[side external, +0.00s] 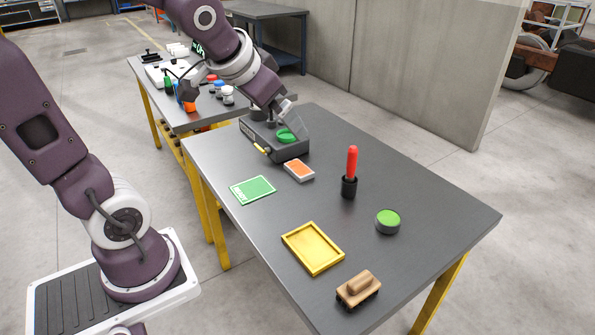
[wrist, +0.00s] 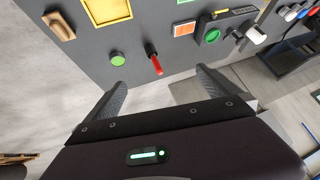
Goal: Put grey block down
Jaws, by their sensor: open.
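A dark grey block-like box (side external: 290,152) stands at the far end of the grey table, with a green disc (side external: 286,135) on its top. The disc also shows in the wrist view (wrist: 212,34). I cannot tell for sure whether this box is the grey block. My gripper (wrist: 161,77) has its two fingers spread in the wrist view, with nothing held between them. In the side view my wrist is over the far part of the table, close to the box, and the fingers are hard to make out.
On the table are a red-handled tool (side external: 351,165) upright in a black holder, a green-topped puck (side external: 388,218), an orange card (side external: 299,170), a green card (side external: 253,189), a yellow tray (side external: 287,237) and a wooden-handled brush (side external: 358,290). A second table with bottles stands behind.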

